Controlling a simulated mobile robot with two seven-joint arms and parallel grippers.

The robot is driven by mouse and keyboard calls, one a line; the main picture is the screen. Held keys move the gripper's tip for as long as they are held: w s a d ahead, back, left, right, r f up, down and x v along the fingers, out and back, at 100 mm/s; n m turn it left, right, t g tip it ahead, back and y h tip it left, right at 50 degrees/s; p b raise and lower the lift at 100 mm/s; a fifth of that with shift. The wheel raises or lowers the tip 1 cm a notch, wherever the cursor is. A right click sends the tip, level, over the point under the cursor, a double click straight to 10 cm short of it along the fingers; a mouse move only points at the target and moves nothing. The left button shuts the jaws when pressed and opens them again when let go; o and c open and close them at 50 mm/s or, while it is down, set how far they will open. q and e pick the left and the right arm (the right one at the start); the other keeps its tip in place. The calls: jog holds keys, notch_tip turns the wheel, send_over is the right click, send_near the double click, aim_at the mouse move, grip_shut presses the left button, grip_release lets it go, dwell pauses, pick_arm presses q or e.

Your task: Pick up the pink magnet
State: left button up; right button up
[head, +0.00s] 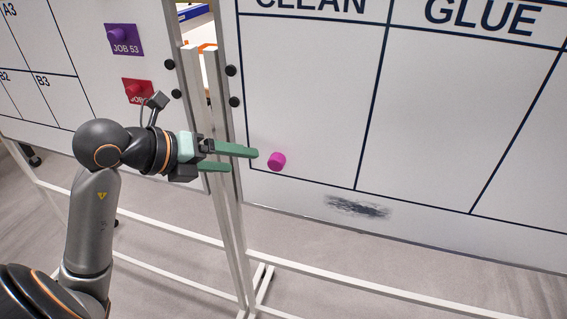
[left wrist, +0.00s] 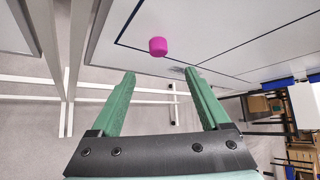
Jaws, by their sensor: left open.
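The pink magnet (head: 277,161) is a small round knob on the whiteboard (head: 310,110), near the lower left corner of the grid cell headed CLEAN. In the left wrist view the magnet (left wrist: 158,46) lies beyond the fingertips, roughly between them in line. My left gripper (head: 245,160) is open, with two green fingers pointing right toward the magnet. The fingertips are apart from the magnet, a short way to its left in the head view. Nothing is between the fingers (left wrist: 158,78). My right gripper is not in view.
A second whiteboard (head: 60,100) stands at left, with a purple card (head: 124,40) and a red card (head: 138,91). White frame posts (head: 215,150) and several black knobs stand between the boards, behind my left gripper. A dark smudge (head: 357,207) marks the board below the grid.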

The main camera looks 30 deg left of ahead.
aim_at(273, 164)
pick_arm(q)
jog(key=shift+a+p+x, duration=0.1)
jog(key=shift+p+x, duration=0.15)
jog(key=shift+x, duration=2.45)
jog(key=shift+a+p+x, duration=0.15)
jog(key=shift+p+x, duration=0.05)
jog(key=shift+x, duration=2.5)
grip_shut()
